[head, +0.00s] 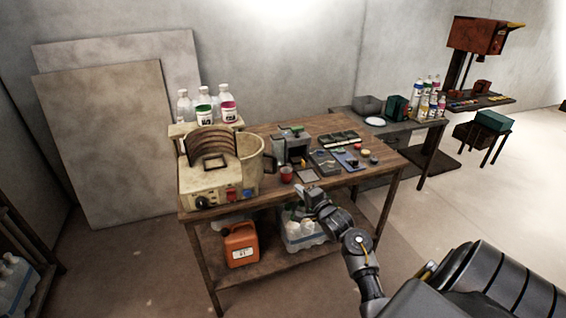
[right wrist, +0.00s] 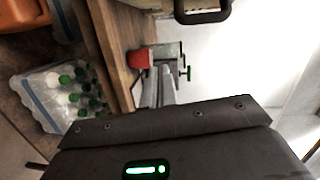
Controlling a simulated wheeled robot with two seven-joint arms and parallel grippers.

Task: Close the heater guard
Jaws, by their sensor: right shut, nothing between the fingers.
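The heater (head: 215,185) is a cream box with a dial and coloured switches on its front, at the left end of the wooden bench. A brown slatted guard (head: 211,146) stands raised above its top. My right gripper (head: 303,196) is in front of the bench's front edge, to the right of the heater and apart from it. Its fingers (right wrist: 158,88) are together and empty in the right wrist view. The guard cannot be made out in the right wrist view. My left gripper is not in view.
A cream vat (head: 257,158) stands beside the heater. A red cup (head: 287,173) sits near the bench's front edge, and also shows close to the fingers in the right wrist view (right wrist: 138,58). An orange canister (head: 240,245) and a bottle crate (head: 302,235) are on the lower shelf.

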